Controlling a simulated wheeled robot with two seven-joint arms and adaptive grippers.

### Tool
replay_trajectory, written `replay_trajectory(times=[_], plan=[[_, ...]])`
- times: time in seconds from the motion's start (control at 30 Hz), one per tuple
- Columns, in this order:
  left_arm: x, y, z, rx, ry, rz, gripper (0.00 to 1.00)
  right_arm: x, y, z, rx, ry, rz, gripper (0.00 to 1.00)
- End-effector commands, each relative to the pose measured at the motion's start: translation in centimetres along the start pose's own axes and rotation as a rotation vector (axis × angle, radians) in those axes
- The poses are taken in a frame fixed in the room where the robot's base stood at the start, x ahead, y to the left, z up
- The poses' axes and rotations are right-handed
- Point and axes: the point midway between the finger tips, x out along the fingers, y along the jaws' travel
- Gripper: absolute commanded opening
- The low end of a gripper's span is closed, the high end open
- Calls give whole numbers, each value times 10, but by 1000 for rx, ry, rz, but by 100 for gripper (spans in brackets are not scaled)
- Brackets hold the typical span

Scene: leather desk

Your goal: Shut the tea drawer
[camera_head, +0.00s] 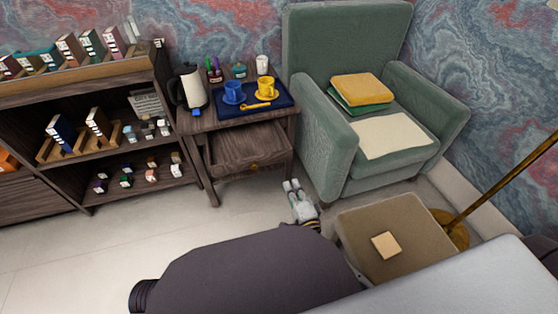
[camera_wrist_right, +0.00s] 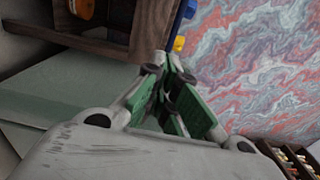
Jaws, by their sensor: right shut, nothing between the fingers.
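The tea drawer (camera_head: 235,158) is in the small dark wooden side table (camera_head: 203,140). My right gripper (camera_head: 291,185) is in front of the table, low and to the right of the knob, apart from the drawer. Its fingers are shut and empty; in the right wrist view the green-padded fingers (camera_wrist_right: 172,80) are close to dark wood (camera_wrist_right: 110,45). Whether they touch it I cannot tell. My left gripper is not in view.
A blue tray (camera_head: 225,113) with a blue cup (camera_head: 234,92) and a yellow cup (camera_head: 266,88) stands on the table beside a kettle (camera_head: 191,86). A green armchair (camera_head: 325,145) is close on the right. A footstool (camera_head: 350,225) stands in front. Shelves (camera_head: 85,195) stand left.

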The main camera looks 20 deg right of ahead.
Motion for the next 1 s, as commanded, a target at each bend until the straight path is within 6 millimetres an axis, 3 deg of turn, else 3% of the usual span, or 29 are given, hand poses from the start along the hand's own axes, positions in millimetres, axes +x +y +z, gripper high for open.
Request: replay_trajectory(times=[0.47,1.0], plan=[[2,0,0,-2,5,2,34,11,0,0,-3,-1,-1,0],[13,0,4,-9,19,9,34,60,0,0,-1,-1,-1,0]])
